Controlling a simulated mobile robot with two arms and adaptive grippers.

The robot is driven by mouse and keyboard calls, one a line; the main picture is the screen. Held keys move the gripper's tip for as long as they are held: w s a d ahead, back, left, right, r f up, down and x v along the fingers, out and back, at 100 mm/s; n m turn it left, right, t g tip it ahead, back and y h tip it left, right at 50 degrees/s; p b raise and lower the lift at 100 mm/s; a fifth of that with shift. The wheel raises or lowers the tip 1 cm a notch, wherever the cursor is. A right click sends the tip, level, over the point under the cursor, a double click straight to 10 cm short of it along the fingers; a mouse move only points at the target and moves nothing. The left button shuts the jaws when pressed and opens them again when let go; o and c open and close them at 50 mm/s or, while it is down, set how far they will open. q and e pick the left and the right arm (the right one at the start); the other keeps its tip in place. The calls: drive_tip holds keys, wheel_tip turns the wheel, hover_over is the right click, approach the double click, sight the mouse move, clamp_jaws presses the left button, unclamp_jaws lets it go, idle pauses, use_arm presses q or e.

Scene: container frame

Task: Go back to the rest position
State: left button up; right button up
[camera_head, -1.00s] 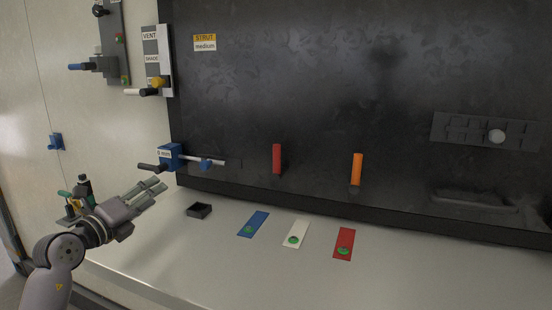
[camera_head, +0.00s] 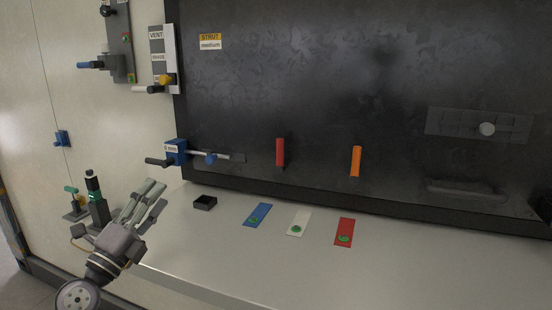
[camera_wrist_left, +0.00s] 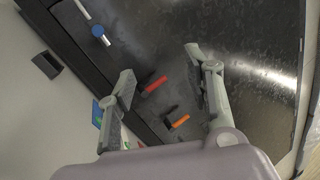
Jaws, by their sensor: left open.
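My left gripper (camera_head: 146,202) is in the lower left of the head view, above the left end of the light worktop (camera_head: 215,262). It is open, its fingers point up and to the right, and nothing shows between them. In the left wrist view both fingers of the left gripper (camera_wrist_left: 163,90) are spread apart, with the dark panel beyond them. My right gripper is not in view.
A small black box (camera_head: 205,202) and blue (camera_head: 258,215), white (camera_head: 299,222) and red (camera_head: 344,231) cards lie on the worktop. Red (camera_head: 280,152) and orange (camera_head: 356,161) handles project from the dark panel. A blue clamp device (camera_head: 176,152) is on the left wall.

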use_arm(q)
drive_tip(key=s+a+f+n+g+y, duration=0.35)
drive_tip(key=s+f+n+y, duration=0.4)
drive_tip(key=f+n, duration=0.45)
drive_tip(key=s+a+f+n+g+y, duration=0.3)
drive_tip(key=s+f+n+g+y, duration=0.35)
drive_tip(key=f+n, duration=0.6)
drive_tip(key=s+d+f+g+h, duration=0.25)
drive_tip(key=s+d+f, duration=0.2)
drive_tip(key=s, duration=0.35)
drive_tip(key=s+d+f+m+g+h, duration=0.1)
drive_tip(key=s+d+f+g+h, duration=0.2)
drive_tip(key=s+f, duration=0.35)
drive_tip(key=s+d+f+g+h, duration=0.1)
drive_tip(key=s+d+f+g, duration=0.1)
drive_tip(key=s+d+f, duration=0.45)
drive_tip(key=s+a+f+g+b, duration=0.1)
drive_tip(key=s+f, duration=0.1)
drive_tip(key=f, duration=1)
drive_tip(key=s+a+f+g+b, duration=0.1)
drive_tip(key=f, duration=1.2)
drive_tip(key=s+a+f+b, duration=0.1)
drive_tip(key=s+a+f, duration=0.2)
drive_tip(key=s+f, duration=1.4)
drive_tip(key=shift+g+y, duration=0.35)
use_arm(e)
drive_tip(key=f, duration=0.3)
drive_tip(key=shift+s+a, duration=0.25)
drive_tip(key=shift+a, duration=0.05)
